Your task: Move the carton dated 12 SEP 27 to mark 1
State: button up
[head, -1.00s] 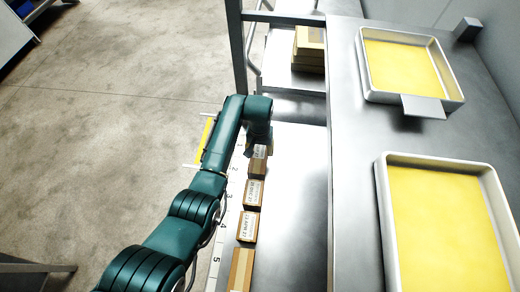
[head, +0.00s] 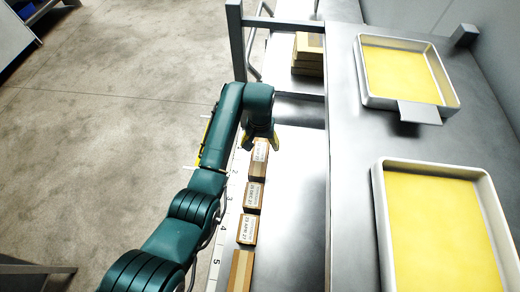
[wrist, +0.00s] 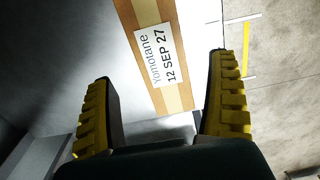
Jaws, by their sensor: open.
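The carton dated 12 SEP 27 (wrist: 152,40) is brown with a lighter tape stripe and a white label in the wrist view. It lies ahead of and between my two open fingers, with no visible contact. In the head view my gripper (head: 263,141) is just beyond the farthest carton in the row (head: 259,158), which appears to be the same one; its label is too small to read there. The numbered strip (head: 229,200) runs along the left of the row. That carton is near number 2. Mark 1 is not clearly readable beside my arm.
Three more cartons stand nearer in the row: one (head: 253,195), another (head: 246,229) and the nearest (head: 241,270). Stacked cartons (head: 308,67) are at the back. Two yellow-filled trays (head: 452,104), (head: 379,205) are on the right. The steel surface right of the row is clear.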

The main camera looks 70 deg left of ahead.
notch_tip(320, 180, up, 6)
jog(key=shift+r, duration=0.15)
